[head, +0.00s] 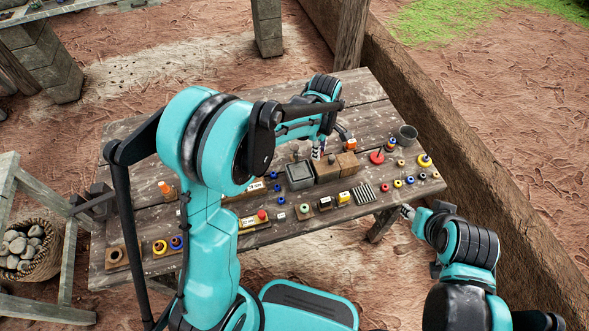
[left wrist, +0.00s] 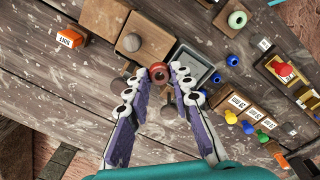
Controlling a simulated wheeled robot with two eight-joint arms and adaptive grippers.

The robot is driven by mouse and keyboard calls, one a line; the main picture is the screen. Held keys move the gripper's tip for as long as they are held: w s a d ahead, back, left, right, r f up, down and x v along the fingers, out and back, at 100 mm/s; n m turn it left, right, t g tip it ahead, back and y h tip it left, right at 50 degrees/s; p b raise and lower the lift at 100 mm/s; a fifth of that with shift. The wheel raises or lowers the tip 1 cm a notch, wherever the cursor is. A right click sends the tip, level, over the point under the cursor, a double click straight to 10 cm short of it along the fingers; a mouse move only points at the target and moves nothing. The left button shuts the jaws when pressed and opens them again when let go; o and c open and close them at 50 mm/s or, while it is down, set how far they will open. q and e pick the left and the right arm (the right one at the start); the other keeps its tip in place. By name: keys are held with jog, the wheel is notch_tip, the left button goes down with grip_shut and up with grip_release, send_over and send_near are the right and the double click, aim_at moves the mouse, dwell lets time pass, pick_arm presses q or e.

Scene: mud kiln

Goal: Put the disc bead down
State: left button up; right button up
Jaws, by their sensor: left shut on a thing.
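The disc bead, a reddish-brown ring (left wrist: 159,73), is between the fingertips of my left gripper (left wrist: 160,82) in the left wrist view, and the fingers are shut on it. Behind it in that view are the corner of a wooden box (left wrist: 150,42) and a grey tray (left wrist: 184,58). I cannot tell how high the bead is above them. In the head view my left gripper (head: 318,150) is over the back of the tray and boxes; the bead is too small to make out there. My right gripper (head: 406,211) is off the table's front right edge, its fingers too small to read.
The wooden table (head: 130,262) holds many small things. A grey cup (head: 408,132), a red disc (head: 377,156) and several coloured beads lie at the right. Labelled blocks (left wrist: 239,101) and coloured pegs line the front. Bare wood shows at the back left.

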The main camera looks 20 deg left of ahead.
pick_arm(q)
jog(key=b, duration=0.2)
send_over(299, 171)
notch_tip(299, 171, down, 4)
jog(key=shift+s+r, duration=0.1)
notch_tip(299, 171, down, 4)
jog(key=shift+r+b, duration=0.1)
jog(key=shift+b, duration=0.55)
jog(key=o, duration=0.9)
